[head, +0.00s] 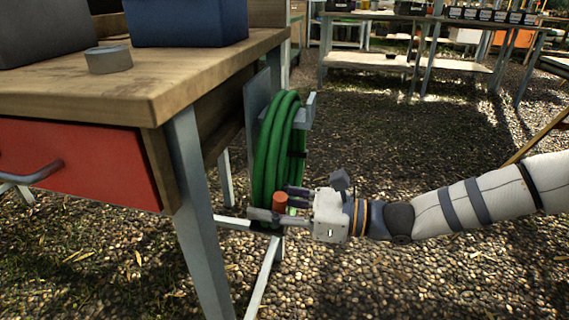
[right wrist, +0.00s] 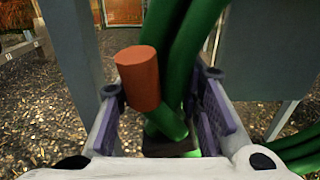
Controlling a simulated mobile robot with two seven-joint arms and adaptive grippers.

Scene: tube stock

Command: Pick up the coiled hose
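The green coiled hose (head: 276,150) hangs in several loops on a grey bracket at the end of the workbench. Dark bands tie it at the side and low down. My right gripper (head: 278,204) reaches in from the right at the lower part of the coil. In the right wrist view, green hose strands (right wrist: 178,65) run between the spread fingers of the right gripper (right wrist: 165,105), with gaps beside the pads. An orange-red cylinder (right wrist: 137,78) stands at the left finger, in front of the hose; whether it touches is unclear. My left gripper is out of view.
The wooden workbench (head: 160,85) with a red drawer (head: 75,160) fills the left side. Its grey legs and lower rail (head: 262,278) stand close to the gripper. A roll of tape (head: 108,60) and a blue bin (head: 186,22) sit on top. Gravel ground is open at the right.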

